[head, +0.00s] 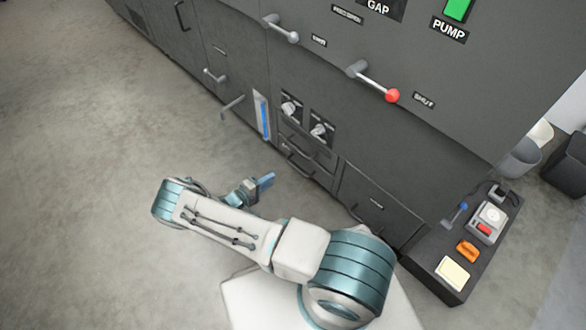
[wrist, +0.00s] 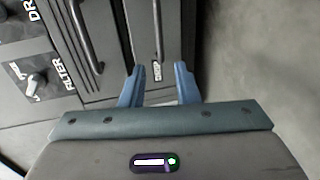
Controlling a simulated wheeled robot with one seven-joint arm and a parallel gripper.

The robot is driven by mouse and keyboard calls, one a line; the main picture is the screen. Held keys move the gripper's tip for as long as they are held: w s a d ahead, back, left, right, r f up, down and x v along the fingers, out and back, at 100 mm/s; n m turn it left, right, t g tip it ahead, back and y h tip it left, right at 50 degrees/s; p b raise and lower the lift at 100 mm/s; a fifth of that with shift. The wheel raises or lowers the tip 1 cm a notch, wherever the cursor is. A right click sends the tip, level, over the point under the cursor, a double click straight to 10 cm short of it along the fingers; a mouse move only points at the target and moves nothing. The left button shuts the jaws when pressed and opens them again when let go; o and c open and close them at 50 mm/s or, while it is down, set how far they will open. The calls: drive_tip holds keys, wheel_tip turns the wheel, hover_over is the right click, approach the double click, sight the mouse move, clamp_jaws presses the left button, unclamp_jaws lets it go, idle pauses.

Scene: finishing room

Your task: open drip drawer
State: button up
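Two small dark drawers with bar handles sit low in the machine front, below two knobs. The upper drawer's handle (wrist: 84,35) and the lower drawer's handle (wrist: 128,30) show in the wrist view. In the head view the lower drawer's handle (head: 299,168) is right of my gripper (head: 267,181). My gripper (wrist: 158,86) is open and empty, its blue fingers apart, facing the lower drawer and touching no handle.
A knob panel (wrist: 37,80) marked FILTER is beside the drawers. A blue-striped gauge (head: 262,115) and a protruding lever (head: 232,106) are left of them. A low bench (head: 432,268) with small items stands at right. The floor (head: 110,170) at left is clear.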

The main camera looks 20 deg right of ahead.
sight(293, 165)
drive_tip(key=b+x, duration=0.4)
drive_tip(key=x, duration=0.9)
drive_tip(key=shift+w+d, duration=0.1)
drive_tip(key=shift+d, duration=0.05)
clamp_jaws()
